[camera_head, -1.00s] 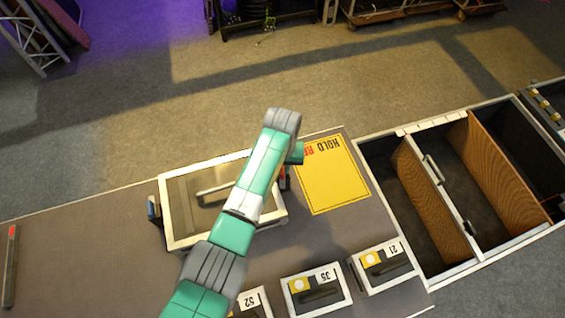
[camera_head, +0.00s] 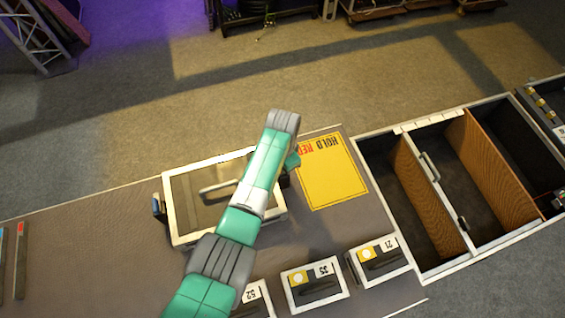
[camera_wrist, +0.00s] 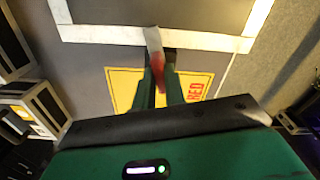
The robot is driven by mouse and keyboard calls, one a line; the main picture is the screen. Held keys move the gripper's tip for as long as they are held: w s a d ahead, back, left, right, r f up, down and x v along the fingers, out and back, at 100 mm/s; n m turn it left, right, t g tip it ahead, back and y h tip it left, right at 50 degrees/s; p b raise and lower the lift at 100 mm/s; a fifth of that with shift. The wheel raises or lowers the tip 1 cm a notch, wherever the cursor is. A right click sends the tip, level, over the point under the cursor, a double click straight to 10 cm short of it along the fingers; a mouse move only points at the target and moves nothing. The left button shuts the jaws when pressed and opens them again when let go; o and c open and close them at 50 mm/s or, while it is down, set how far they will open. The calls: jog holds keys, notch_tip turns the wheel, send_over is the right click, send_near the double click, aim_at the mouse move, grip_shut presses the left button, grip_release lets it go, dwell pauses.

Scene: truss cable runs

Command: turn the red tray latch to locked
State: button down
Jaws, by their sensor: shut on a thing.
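The framed tray (camera_head: 178,241) lies on the grey bench, with a pale handle on its lid. A blue latch (camera_head: 157,205) is on its left side. The red latch (camera_wrist: 157,62) shows in the wrist view at the edge of the tray's white frame (camera_wrist: 100,34), with a pale end over the frame and a red part toward me. My gripper (camera_wrist: 160,70) is shut on the red part, one finger on each side. In the head view my gripper (camera_head: 291,163) is at the tray's right side, and my arm hides the latch there.
A yellow hold sign (camera_head: 332,182) lies just right of the tray. Small numbered cases (camera_head: 315,290) line the bench's near edge. An open case (camera_head: 420,270) with wooden dividers stands at right. The bench left of the tray is mostly clear.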

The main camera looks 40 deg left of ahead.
jog(key=shift+m, duration=1.6)
jog(key=c, duration=1.5)
grip_release()
jog(key=shift+o, duration=0.2)
notch_tip(320, 180, up, 8)
jog(key=shift+f+p, duration=0.1)
jog(key=shift+p, duration=1.05)
